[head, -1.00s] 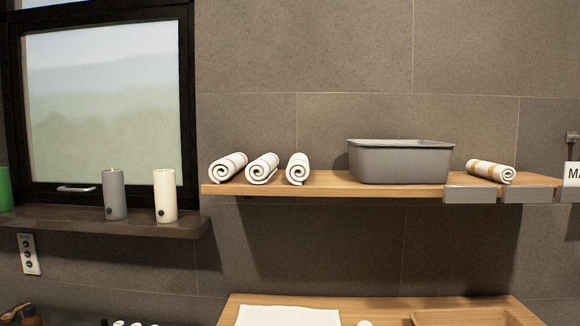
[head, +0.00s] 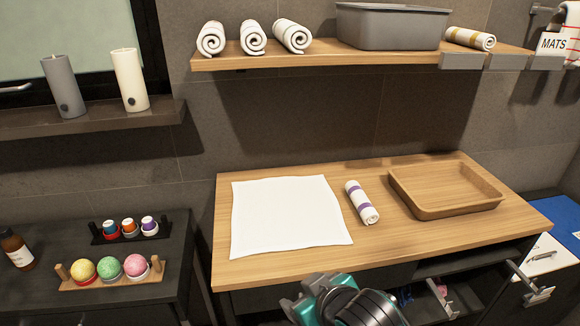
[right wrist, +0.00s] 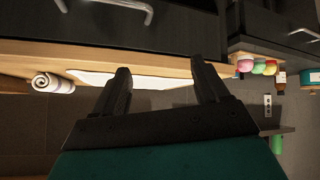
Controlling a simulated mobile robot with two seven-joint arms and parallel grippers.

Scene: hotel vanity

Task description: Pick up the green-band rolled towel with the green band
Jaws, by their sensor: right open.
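No green band can be made out on any towel. A yellow-band rolled towel (head: 470,38) lies at the shelf's right. A purple-band rolled towel (head: 361,202) lies on the wooden counter. A rolled towel (right wrist: 52,83) shows in the right wrist view. My right gripper (right wrist: 163,78) is open and empty, low at the counter's front in the head view (head: 318,290). My left gripper is out of view.
A grey bin (head: 390,28) stands on the wooden shelf (head: 330,58) between towels. The counter (head: 300,265) holds a flat white cloth (head: 288,215) and a wooden tray (head: 425,210). Candles (head: 130,80) stand on the left ledge; coloured balls (head: 110,267) sit lower left.

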